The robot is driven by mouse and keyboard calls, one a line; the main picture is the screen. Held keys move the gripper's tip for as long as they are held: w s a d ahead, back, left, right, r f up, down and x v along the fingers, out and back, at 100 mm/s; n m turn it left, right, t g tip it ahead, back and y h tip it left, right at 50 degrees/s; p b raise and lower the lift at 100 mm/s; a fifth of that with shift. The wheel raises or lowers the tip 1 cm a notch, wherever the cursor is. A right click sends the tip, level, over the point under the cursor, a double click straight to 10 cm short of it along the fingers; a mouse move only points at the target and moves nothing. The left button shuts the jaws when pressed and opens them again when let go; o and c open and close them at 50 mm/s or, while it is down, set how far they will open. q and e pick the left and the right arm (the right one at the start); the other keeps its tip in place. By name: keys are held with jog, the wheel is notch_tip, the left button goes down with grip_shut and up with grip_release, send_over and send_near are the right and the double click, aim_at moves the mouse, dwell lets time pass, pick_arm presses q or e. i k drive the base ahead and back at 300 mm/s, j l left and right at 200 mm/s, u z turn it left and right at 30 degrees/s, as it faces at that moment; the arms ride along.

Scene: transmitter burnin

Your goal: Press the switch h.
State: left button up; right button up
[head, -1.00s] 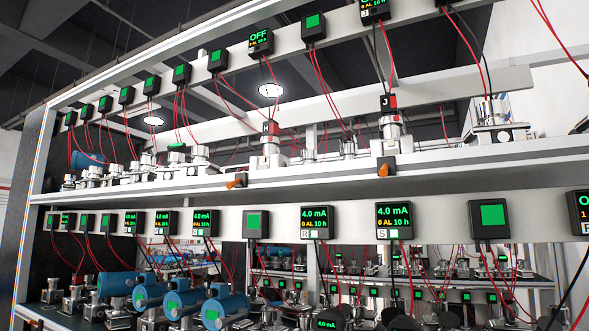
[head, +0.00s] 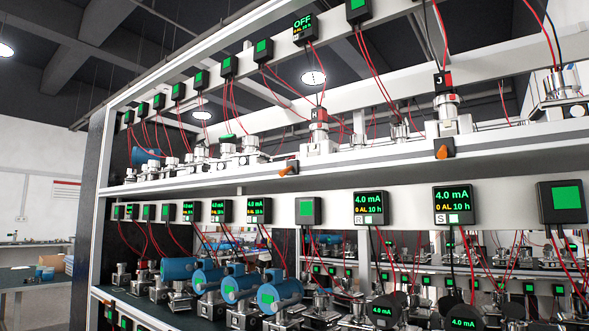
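An orange rotary switch (head: 289,168) sits on the front edge of the upper shelf, below and slightly left of a silver transmitter with a red and black tag marked H (head: 319,115). A second orange switch (head: 444,149) sits on the same edge, below the transmitter tagged J (head: 443,80). A display above H (head: 303,27) reads OFF in green, with a smaller line under it. Neither of my grippers is in view.
The rack's upper shelf (head: 210,186) carries several transmitters with red and black wires. Below it, displays reading 4.0 mA (head: 369,204) hang above blue transmitters (head: 279,295). A table (head: 30,278) stands at far left.

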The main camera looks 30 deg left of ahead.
aim_at(282, 173)
jog(key=i+j, duration=0.1)
jog(key=j, duration=0.55)
jog(key=i+j+z, duration=0.1)
jog(key=j, duration=0.55)
